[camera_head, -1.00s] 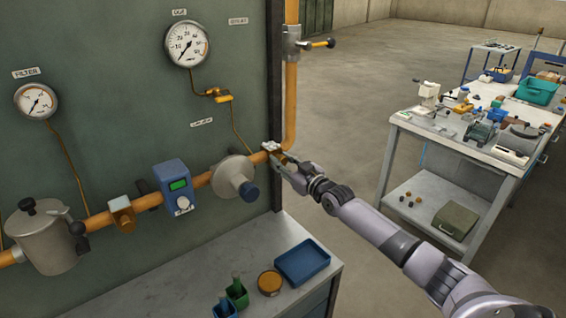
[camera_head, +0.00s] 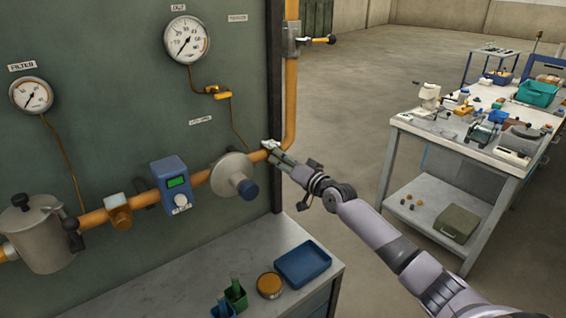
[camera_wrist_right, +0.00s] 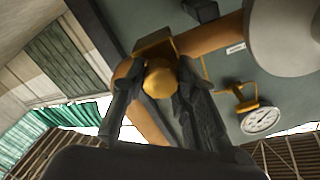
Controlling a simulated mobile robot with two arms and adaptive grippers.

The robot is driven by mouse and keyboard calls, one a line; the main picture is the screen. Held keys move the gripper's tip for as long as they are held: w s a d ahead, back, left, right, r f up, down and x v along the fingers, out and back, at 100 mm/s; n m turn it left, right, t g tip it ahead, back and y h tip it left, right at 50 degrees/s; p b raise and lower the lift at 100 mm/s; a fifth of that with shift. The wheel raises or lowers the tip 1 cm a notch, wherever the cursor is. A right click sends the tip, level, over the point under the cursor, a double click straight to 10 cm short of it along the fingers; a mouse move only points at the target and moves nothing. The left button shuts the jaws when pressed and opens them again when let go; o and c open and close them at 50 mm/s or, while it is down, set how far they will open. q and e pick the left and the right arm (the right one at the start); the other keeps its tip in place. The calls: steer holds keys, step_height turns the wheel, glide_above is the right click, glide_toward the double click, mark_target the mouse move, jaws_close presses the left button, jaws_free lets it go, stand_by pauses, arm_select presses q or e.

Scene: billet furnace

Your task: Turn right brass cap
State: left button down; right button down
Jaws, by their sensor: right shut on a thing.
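The right brass cap (camera_wrist_right: 159,82) is a round golden knob on a brass fitting at the end of the orange pipe in the right wrist view. My right gripper (camera_wrist_right: 154,95) has one dark finger on each side of the cap and is shut on it. In the head view my right gripper (camera_head: 272,152) is at the pipe elbow by the panel's right edge, and it hides the cap. My left gripper is not in view.
An orange pipe (camera_head: 200,180) runs along the green panel with a blue digital meter (camera_head: 173,184) and a grey round housing (camera_head: 229,173). A bench below holds a blue tray (camera_head: 303,263). A cluttered workbench (camera_head: 470,150) stands at the right, with open floor between.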

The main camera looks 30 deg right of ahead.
steer(key=shift+m, duration=1.5)
steer(key=c, duration=1.2)
jaws_free()
steer(key=shift+c, duration=0.2)
steer(key=s+d, duration=0.1)
steer(key=s, duration=1.1)
steer(key=shift+f, duration=0.1)
